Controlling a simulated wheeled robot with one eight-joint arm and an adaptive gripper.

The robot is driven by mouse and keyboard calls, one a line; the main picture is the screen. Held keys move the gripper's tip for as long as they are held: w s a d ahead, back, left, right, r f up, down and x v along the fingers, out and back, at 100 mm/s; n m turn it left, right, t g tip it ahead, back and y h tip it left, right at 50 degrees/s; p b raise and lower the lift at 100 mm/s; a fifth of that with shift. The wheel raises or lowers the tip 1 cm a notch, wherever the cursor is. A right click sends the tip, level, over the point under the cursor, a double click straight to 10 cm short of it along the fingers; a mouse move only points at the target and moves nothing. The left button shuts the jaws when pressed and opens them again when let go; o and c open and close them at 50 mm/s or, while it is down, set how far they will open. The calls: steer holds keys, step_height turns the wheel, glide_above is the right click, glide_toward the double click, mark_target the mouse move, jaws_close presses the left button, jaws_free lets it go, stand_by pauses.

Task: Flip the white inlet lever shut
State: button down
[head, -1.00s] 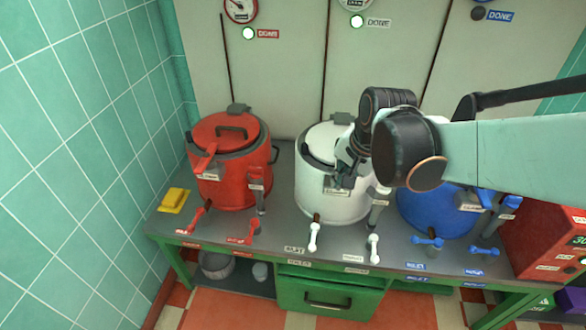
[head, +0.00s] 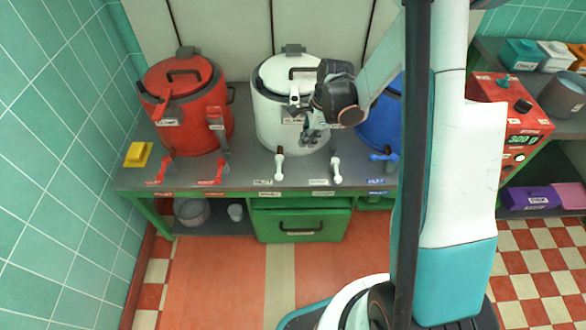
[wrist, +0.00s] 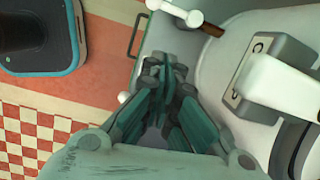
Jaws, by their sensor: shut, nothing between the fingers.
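The white inlet lever (head: 279,166) is on the counter's front edge, before the white kettle (head: 285,122), at its left. Its handle points toward the front. In the wrist view a white lever with a brown stem (wrist: 186,13), apparently the same one, is at the top. A second white lever (head: 336,171) stands to its right. My gripper (head: 309,142) is shut and empty, in front of the white kettle, above and right of the inlet lever. In the wrist view its closed fingers (wrist: 163,72) show apart from the lever.
The red kettle (head: 187,112) is on the left and the blue kettle (head: 382,115) on the right, partly behind my arm. A yellow block (head: 138,154) lies at the counter's left end. A green drawer (head: 300,222) is below. The floor in front is clear.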

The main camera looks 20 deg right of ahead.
mark_target(279, 167)
steer(key=shift+s+d+f+m, duration=0.2)
steer(key=shift+f+m, duration=0.2)
steer(key=shift+f, duration=0.45)
steer(key=shift+s+d+f+m, duration=0.15)
steer(key=shift+f+m, duration=0.25)
steer(key=shift+f, duration=0.4)
steer(key=a+b+x, duration=0.1)
steer(key=x, duration=0.2)
steer(key=b+x, duration=0.2)
steer(key=x, duration=0.2)
steer(key=a+b+x, duration=0.1)
steer(key=b+x, duration=0.1)
steer(key=x, duration=0.2)
steer(key=shift+w+a+r, duration=0.15)
steer(key=shift+w+a, duration=0.1)
steer(key=shift+a, duration=0.05)
steer(key=shift+w+a+b, duration=0.2)
steer(key=shift+a+b, duration=0.1)
steer(key=shift+a, duration=0.25)
steer(key=shift+w, duration=0.1)
